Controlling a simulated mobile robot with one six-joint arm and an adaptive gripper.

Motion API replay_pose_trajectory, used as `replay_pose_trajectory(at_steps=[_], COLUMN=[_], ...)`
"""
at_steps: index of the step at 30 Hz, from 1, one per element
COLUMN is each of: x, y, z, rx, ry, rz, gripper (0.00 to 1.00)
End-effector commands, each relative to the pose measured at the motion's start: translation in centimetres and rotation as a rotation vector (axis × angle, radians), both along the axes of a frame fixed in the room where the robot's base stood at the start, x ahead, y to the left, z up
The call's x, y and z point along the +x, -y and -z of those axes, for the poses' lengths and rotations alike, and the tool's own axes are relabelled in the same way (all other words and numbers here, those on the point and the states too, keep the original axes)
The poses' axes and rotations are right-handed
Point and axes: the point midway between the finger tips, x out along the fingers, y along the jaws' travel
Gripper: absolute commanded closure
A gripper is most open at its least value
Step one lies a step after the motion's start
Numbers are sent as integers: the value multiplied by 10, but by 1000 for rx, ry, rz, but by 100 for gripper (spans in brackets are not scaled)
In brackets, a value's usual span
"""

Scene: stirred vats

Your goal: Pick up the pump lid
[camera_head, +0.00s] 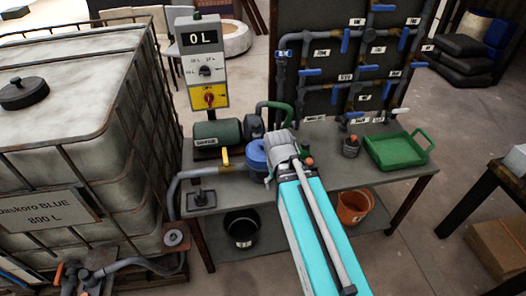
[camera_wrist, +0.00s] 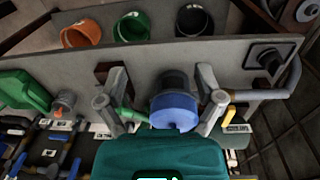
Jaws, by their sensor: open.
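A blue round lid-like piece (camera_head: 257,153) sits on the bench beside the green pump motor (camera_head: 217,133), at the end of a grey pipe. I take it to be the pump lid. In the wrist view the blue piece (camera_wrist: 174,111) shows between my fingers, with a dark cylinder (camera_wrist: 172,84) behind it. My gripper (camera_wrist: 161,74) is open, with one finger on each side, and I see no grip on it. In the head view my gripper (camera_head: 279,152) is just right of the blue piece and partly covers it.
A panel of pipes with blue valves (camera_head: 345,60) stands behind the bench (camera_head: 330,178). A green tray (camera_head: 398,149) is on its right end. A control post (camera_head: 200,65) rises behind the pump. A caged white tank (camera_head: 70,120) is close on the left. Buckets stand below.

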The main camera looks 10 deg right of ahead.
Motion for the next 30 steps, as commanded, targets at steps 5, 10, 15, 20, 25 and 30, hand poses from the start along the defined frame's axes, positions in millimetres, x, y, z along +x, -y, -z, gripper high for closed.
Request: replay_pose_trajectory(at_steps=[5,10,15,20,25,30], x=[30,69,112,151,185,205], y=[-2,-7,-21,-42,-71,-93], z=[19,32,39,39,33,25], rx=[-122,-279,-416,-500,-533,-527], ry=[48,161,340,550,778,942], rz=[117,280,448,587,699,766], gripper=[13,13,13,13,13,13])
